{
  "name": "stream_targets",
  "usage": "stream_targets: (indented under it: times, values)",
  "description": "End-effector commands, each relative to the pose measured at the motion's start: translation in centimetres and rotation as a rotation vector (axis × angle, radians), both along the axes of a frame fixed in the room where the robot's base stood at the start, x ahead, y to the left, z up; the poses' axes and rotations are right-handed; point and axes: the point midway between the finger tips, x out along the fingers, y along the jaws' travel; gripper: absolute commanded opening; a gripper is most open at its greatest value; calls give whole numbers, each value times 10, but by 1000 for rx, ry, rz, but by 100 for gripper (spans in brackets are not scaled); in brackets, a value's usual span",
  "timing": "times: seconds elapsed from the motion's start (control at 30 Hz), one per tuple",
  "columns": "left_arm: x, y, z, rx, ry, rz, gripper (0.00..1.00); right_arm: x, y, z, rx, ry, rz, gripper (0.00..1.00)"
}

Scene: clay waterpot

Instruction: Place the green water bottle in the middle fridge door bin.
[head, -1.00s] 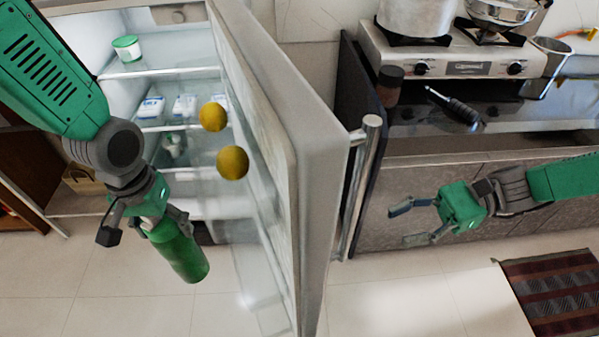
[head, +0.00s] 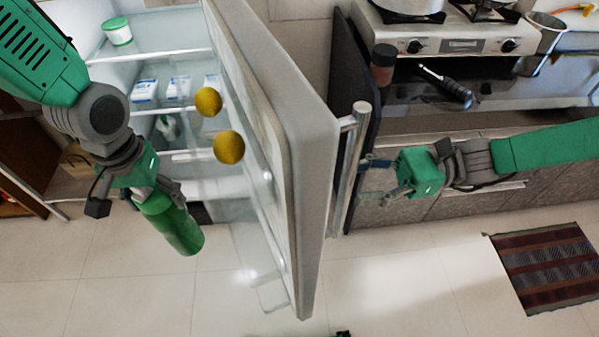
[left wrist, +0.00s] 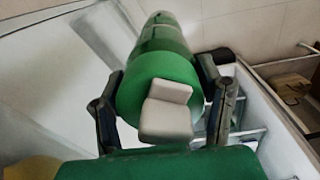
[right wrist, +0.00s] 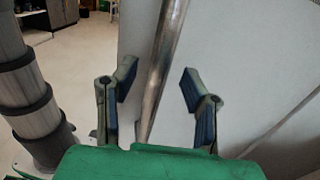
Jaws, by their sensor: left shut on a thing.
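The green water bottle (head: 172,225) hangs tilted from my left gripper (head: 150,193), in front of the open fridge. In the left wrist view, the left gripper's fingers press both sides of the bottle (left wrist: 160,45), its white spout facing the camera. The fridge door (head: 310,150) stands open, its inner side facing left. Its clear bins (head: 268,190) are seen edge-on, so the middle one is hard to make out. My right gripper (head: 368,182) is open at the door handle (head: 346,175). In the right wrist view, the handle (right wrist: 163,70) lies between the spread fingers.
Two yellow round fruits (head: 218,125) show by the door's inner side. Fridge shelves (head: 165,57) hold a white-and-green tub (head: 117,31) and small cartons (head: 160,90). A counter with a stove (head: 440,40) is at right. A striped mat (head: 550,265) lies on the floor.

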Motion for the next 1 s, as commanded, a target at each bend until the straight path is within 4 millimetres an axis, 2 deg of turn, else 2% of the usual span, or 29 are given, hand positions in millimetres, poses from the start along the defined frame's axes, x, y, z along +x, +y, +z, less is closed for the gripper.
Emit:
stream_targets:
  times: [0.1, 0.2, 0.5, 0.57, 0.6, 0.63, 0.83, 1.0]
  values:
    - [0, 3, 1, -3, -1, 1, 8, -2, 14, 1, -2, 1, 3, 39]
    - [0, 4, 1, -4, -1, 2, 8, -3, 19, 1, -2, 1, 3, 39]
    - [0, -2, 3, 2, -1, 2, 8, -3, 15, 0, 2, -1, 1, 39]
    - [0, -2, 3, 3, -1, 2, 8, -3, 14, 0, 3, -1, 1, 18]
    - [0, -3, 3, 3, -1, 2, 8, -3, 14, 0, 3, -1, 1, 4]
    - [0, -3, 3, 3, -1, 2, 8, -2, 14, 0, 3, -1, 0, 0]
    - [0, 0, 2, 1, -1, 2, 8, -2, 14, 0, 1, 0, 1, 0]
    - [0, 1, 1, -1, -1, 2, 8, 13, -8, -1, -3, -3, -3, 0]
